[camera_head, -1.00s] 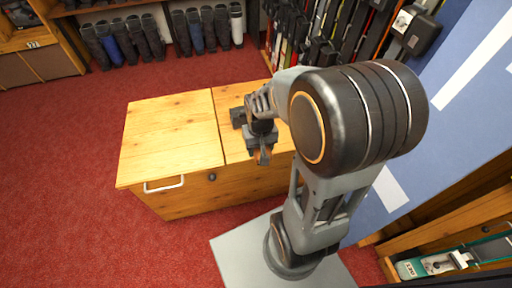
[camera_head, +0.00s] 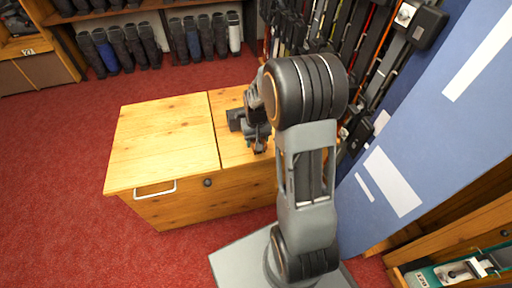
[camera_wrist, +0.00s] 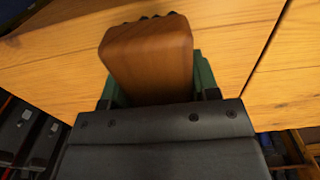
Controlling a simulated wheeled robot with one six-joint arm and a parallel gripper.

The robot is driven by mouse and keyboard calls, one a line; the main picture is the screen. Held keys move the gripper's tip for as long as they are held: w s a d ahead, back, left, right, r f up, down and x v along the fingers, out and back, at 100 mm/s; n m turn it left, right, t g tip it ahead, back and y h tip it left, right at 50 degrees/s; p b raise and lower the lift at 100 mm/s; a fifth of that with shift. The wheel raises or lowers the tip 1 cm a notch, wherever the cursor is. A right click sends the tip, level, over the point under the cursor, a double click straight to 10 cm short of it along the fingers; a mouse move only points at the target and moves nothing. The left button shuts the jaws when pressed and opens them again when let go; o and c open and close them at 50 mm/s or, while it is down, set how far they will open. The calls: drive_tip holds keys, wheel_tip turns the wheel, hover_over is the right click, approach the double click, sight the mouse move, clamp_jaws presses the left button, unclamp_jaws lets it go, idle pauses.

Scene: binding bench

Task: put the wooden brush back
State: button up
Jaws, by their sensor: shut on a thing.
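The wooden brush (camera_wrist: 150,55) fills the middle of the wrist view, a brown block with dark bristles just showing at its far edge. My gripper (camera_wrist: 155,95) is shut on it, with green finger pads on both sides of the wood. In the head view my gripper (camera_head: 259,146) is over the right part of the wooden bench (camera_head: 165,140), near its front edge. The brush is too small and too hidden by the gripper to make out clearly there. I cannot tell whether the brush touches the bench top.
A dark object (camera_head: 235,119) is beside my gripper over the bench. The left part of the bench top is bare, with a handle (camera_head: 155,189) at its front. Boots (camera_head: 205,38) stand along the back shelf. A blue panel (camera_head: 440,140) rises at right. Red carpet (camera_head: 50,180) lies open at left.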

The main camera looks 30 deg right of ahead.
drive_tip(key=shift+w+d+f, duration=0.1)
drive_tip(key=shift+w+f, duration=0.2)
drive_tip(key=shift+f, duration=0.1)
drive_tip(key=shift+w+f+b, duration=0.15)
drive_tip(key=shift+f+b, duration=0.65)
drive_tip(key=shift+f, duration=0.8)
drive_tip(key=shift+f, duration=0.2)
drive_tip(key=o, duration=0.9)
wheel_tip(320, 180, up, 12)
drive_tip(key=p, duration=0.4)
drive_tip(key=shift+r, duration=0.25)
